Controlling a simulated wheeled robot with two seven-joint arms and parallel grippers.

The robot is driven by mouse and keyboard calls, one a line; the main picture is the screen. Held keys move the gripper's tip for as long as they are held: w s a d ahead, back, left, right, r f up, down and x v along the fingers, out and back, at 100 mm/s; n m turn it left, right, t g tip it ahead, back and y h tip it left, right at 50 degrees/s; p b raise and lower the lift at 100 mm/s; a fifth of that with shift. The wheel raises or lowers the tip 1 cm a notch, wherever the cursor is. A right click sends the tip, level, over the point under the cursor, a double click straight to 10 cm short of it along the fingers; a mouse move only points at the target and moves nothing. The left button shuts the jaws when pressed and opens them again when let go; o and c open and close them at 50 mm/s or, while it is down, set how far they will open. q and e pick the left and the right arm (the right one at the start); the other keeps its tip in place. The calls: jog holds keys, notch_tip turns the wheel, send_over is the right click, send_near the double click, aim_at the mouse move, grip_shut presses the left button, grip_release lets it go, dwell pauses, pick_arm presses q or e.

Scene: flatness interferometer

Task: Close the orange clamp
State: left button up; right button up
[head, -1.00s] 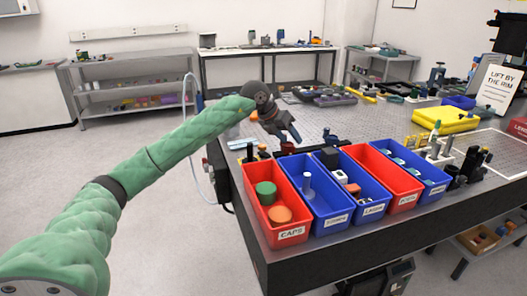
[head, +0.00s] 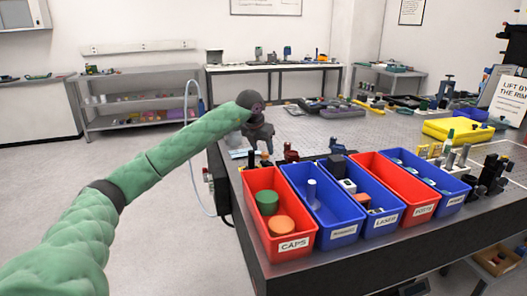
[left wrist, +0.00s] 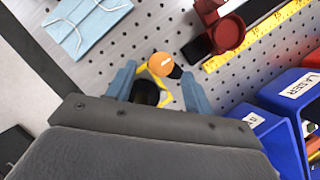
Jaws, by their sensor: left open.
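In the left wrist view, a small fixture with a round orange top (left wrist: 161,64), a yellow frame and black parts stands on the perforated table; I take it for the orange clamp. My left gripper (left wrist: 158,75) is open above it, its two blue-grey fingers on either side. I cannot tell whether the fingers touch it, or whether the clamp is open or closed. In the head view, my left gripper (head: 261,143) points down over the table's left end, behind the bins, and the clamp cannot be made out there. My right gripper is not in view.
A light blue sheet (left wrist: 88,25) lies at upper left, and a red holder (left wrist: 224,35) and a yellow ruler (left wrist: 259,37) at upper right. Blue bins are close at right; the red caps bin (head: 283,245) stands at the front edge. A yellow tray (head: 457,130) is farther right.

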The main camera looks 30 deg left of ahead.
aim_at(266, 160)
pick_arm(q)
jog(key=shift+x, duration=1.2)
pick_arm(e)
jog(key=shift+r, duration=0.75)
pick_arm(q)
jog(key=c, duration=1)
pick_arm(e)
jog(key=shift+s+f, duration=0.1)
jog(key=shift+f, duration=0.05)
